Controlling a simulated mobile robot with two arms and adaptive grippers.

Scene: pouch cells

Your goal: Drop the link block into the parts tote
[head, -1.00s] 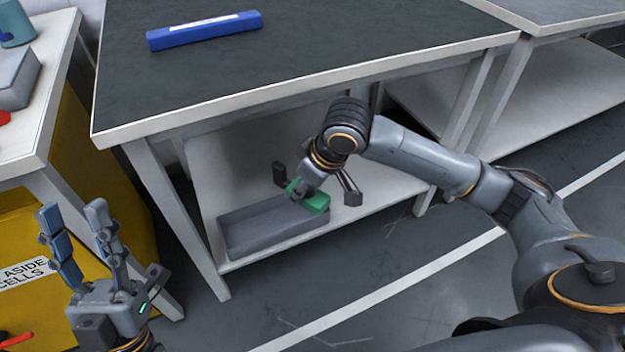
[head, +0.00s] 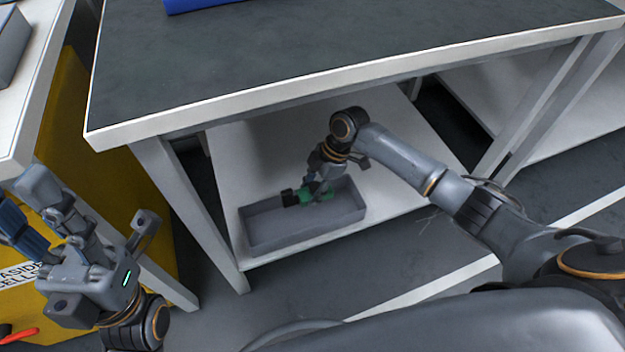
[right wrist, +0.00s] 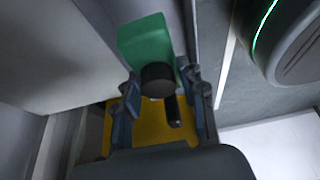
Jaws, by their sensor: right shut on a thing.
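The link block, green with a black end, shows in the head view (head: 322,196) and close up in the right wrist view (right wrist: 147,42). My right gripper (head: 313,187) is shut on it. The fingers also show in the right wrist view (right wrist: 165,105), on either side of the block. The parts tote (head: 275,240) is a shallow grey open box on the lower shelf under the bench. The block appears over the tote's opening; its exact height above the floor of the tote is hard to tell. My left gripper (head: 85,205) is open and empty at the lower left.
The dark bench top (head: 290,50) with its pale edge overhangs the shelf. Its front leg (head: 190,210) stands just left of the tote. A blue bar (head: 195,4) lies on the bench top. A yellow bin (head: 130,215) stands at the left. The shelf behind the tote is bare.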

